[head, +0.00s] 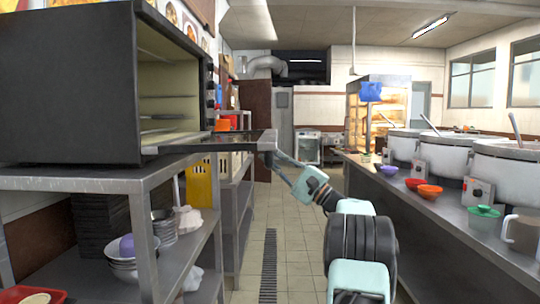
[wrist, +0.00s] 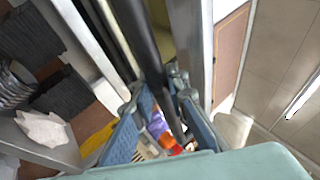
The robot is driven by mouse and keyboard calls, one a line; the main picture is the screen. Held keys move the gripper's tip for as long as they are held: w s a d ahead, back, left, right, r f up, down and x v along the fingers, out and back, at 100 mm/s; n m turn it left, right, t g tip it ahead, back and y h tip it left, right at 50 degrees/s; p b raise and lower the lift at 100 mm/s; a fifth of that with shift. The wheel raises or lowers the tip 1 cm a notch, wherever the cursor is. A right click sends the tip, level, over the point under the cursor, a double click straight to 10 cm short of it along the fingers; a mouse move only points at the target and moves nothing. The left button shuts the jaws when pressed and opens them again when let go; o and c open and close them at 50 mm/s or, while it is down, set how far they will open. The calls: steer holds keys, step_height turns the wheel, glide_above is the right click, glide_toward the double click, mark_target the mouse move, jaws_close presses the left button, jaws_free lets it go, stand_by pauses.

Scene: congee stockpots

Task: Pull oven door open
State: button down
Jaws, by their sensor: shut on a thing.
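The black oven (head: 75,85) stands on a metal shelf unit at the left in the head view. Its door (head: 225,141) is folded down, about level, and sticks out over the aisle. The pale oven interior with its racks shows. My gripper (head: 272,160) is at the outer end of the door, reached from the right. In the wrist view, the dark bar of the door handle (wrist: 149,55) runs between the two fingers of my gripper (wrist: 160,105), which are shut on it. The exact finger contact is partly hidden.
The metal shelf unit (head: 150,180) under the oven holds bowls and dark stacked trays. A counter (head: 440,210) with large pots and coloured bowls runs along the right. The tiled aisle floor (head: 285,230) between them is clear.

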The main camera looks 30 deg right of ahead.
steer(key=shift+f, duration=0.35)
steer(key=c, duration=1.9)
jaws_free()
steer(key=shift+r, duration=0.1)
steer(key=shift+s+d, duration=0.1)
steer(key=shift+s, duration=0.05)
steer(key=v, duration=1.1)
steer(key=shift+s+f, duration=0.25)
steer(key=shift+f, duration=0.05)
